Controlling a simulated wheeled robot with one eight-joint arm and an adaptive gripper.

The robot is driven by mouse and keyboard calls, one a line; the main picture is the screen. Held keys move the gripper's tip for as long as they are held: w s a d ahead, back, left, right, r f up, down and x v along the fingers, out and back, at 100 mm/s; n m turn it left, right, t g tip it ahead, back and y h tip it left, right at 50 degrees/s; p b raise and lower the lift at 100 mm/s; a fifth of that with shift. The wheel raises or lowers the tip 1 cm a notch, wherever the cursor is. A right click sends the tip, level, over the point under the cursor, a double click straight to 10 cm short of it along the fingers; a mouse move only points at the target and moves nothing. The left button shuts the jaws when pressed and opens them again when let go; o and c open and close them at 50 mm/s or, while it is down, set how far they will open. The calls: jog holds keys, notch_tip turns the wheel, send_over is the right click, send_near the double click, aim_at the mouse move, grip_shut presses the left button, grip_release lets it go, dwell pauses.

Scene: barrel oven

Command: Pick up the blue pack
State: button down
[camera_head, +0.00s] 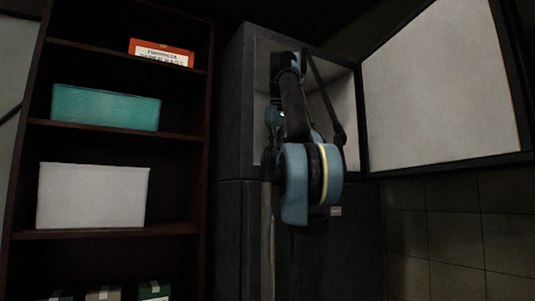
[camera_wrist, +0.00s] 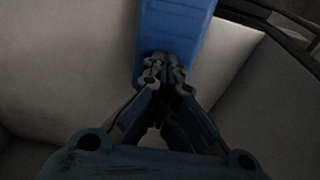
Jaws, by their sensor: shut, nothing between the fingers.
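The blue pack (camera_wrist: 178,25) is a plain blue block at the top centre of the wrist view, its far end cut off by the frame edge. My gripper (camera_wrist: 166,66) is shut and empty, with its fingertips at the near end of the pack in the picture. I cannot tell whether they touch it. In the head view I cannot make out the blue pack. My arm reaches into the open compartment of a dark cabinet (camera_head: 235,130) there, and it covers much of that opening.
The cabinet's door (camera_head: 440,85) stands open to the right, with a pale inner face. To the left, a dark shelf unit (camera_head: 120,130) holds a red box (camera_head: 160,52), a teal box (camera_head: 105,107) and a white box (camera_head: 92,196). Pale surfaces surround the pack.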

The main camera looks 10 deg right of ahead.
jog(key=shift+s+d+f, duration=0.1)
jog(key=shift+s+d, duration=0.15)
jog(key=shift+s, duration=0.5)
jog(key=shift+s+d+f, duration=0.1)
jog(key=shift+s+d, duration=0.15)
jog(key=shift+s, duration=0.45)
